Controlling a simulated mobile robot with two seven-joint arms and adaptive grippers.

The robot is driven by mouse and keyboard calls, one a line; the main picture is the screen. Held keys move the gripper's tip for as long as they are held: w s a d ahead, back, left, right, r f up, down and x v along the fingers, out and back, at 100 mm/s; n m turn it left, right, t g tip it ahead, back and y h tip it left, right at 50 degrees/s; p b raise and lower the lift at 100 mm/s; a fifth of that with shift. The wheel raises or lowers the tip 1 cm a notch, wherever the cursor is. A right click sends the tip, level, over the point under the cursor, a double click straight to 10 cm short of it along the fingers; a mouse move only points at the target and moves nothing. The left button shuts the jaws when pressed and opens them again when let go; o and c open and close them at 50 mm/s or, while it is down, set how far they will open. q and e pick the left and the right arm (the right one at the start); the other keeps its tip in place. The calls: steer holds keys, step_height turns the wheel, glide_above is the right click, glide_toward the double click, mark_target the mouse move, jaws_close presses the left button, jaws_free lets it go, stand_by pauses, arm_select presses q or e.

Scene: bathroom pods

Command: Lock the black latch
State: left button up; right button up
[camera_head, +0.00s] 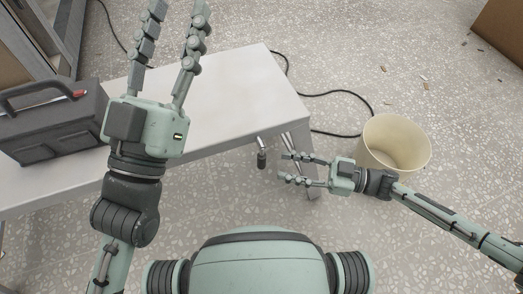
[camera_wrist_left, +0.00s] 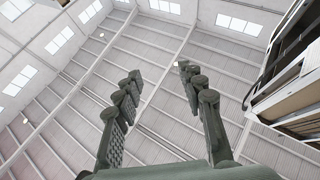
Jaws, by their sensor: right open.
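No part in these views can be told for certain to be the black latch. A small dark handle on a metal stem (camera_head: 262,158) hangs by the front edge of the white table; I cannot tell whether it is a latch. My left gripper (camera_head: 178,10) is raised over the table with its fingers spread and nothing between them. In the left wrist view the left gripper (camera_wrist_left: 160,70) points up at the ceiling, empty. My right gripper (camera_head: 283,168) is open and empty, just right of the dark handle, near the table's right legs.
A dark toolbox (camera_head: 48,125) with a black handle stands on the left of the white table (camera_head: 240,90). A cream bin (camera_head: 372,130) stands on the floor beyond my right arm. A black cable (camera_head: 340,93) runs along the floor. A brown box (camera_head: 501,30) is at the top right.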

mark_target(262, 161)
steer(key=x, duration=0.7)
steer(key=shift+a, duration=0.25)
jaws_close()
